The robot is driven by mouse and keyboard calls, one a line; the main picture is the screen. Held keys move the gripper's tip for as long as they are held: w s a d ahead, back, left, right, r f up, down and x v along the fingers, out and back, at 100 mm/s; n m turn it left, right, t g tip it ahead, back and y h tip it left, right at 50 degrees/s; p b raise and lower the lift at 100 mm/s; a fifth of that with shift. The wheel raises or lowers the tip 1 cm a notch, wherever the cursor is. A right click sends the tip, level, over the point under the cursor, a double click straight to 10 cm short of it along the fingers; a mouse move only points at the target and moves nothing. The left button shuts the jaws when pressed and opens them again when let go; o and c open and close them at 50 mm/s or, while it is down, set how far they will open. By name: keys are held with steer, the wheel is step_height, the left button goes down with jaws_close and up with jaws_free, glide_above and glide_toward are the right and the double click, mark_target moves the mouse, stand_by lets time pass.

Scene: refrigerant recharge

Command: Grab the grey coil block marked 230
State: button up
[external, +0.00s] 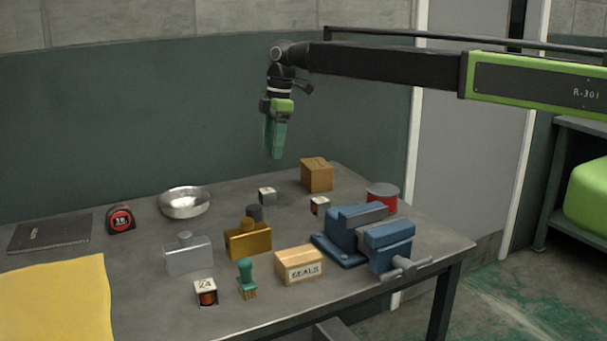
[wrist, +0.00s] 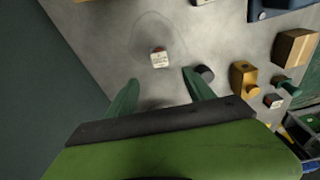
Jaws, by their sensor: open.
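A small coil block with a pale top and greyish side (external: 267,196) stands on the table towards the back. In the wrist view it is the pale-topped block (wrist: 159,59), just beyond and between the fingertips; its marking is too small to read. Another small coil block (external: 320,206), with a dark reddish side, stands to its right. A third, with a copper-coloured coil and marked 24 (external: 205,293), is at the front edge. My gripper (external: 275,154) hangs pointing down, well above the back of the table. Its green fingers (wrist: 160,77) are apart and empty.
A dark cylinder (wrist: 205,72) and a brass block (external: 249,243) stand near the greyish coil block. A cardboard-brown box (external: 317,176), red tin (external: 382,198) and blue vice (external: 348,238) are to the right. A metal bowl (external: 185,204) is to the left.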

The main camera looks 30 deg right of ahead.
mark_target(268, 191)
steer(key=f+b, duration=0.4)
steer(key=a+f+b, duration=0.1)
steer(key=f+b, duration=0.3)
steer(key=f, duration=0.1)
steer(key=a+f+b, duration=0.1)
steer(key=f+b, duration=0.3)
steer(key=f, duration=0.1)
steer(key=shift+w+f+b, duration=0.1)
steer(key=shift+f+b, duration=0.05)
steer(key=shift+b, duration=0.15)
steer(key=shift+r, duration=0.2)
steer(key=shift+c, duration=0.4)
jaws_close()
